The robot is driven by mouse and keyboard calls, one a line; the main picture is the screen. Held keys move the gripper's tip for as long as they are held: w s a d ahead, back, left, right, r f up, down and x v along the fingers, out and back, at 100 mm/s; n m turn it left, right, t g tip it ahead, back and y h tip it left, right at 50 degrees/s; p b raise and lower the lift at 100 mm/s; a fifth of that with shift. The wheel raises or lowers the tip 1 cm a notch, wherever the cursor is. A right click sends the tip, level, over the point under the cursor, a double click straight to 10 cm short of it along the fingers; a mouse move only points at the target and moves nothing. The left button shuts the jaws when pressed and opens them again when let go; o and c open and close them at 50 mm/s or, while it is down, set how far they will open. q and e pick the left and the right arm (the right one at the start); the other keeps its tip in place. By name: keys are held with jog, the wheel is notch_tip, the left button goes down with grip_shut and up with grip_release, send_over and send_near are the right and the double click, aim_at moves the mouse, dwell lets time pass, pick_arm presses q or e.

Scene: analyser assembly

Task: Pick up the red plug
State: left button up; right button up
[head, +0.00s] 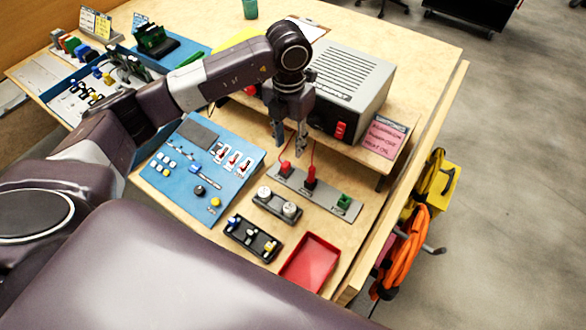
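Two red plugs stand on a grey strip (335,202) in front of the grey box: the left red plug (285,168) and the right red plug (310,180). Thin red wires rise from the plugs. My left gripper (290,144) points down just behind and above the left red plug. Its two fingers are apart with nothing seen between them. Whether a finger touches the wire is too small to tell. My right gripper is not in view.
A grey box (352,80) with a red switch stands close behind the gripper. A blue panel (180,192) lies left. Small dark holders (277,204) and a red tray (310,262) are in front. A pink label card (383,138) stands right, near the table's edge.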

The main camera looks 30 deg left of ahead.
aim_at(286, 164)
pick_arm(q)
jog(key=shift+f, duration=0.8)
jog(key=f, duration=0.1)
jog(key=f+p, duration=0.1)
jog(key=f, duration=0.1)
jog(key=a+f+p, duration=0.1)
jog(key=f, duration=0.1)
jog(key=shift+s+f, duration=0.15)
jog(key=shift+s, duration=0.15)
jog(key=shift+f, duration=0.4)
jog(key=shift+c, duration=0.2)
jog(key=c, duration=0.9)
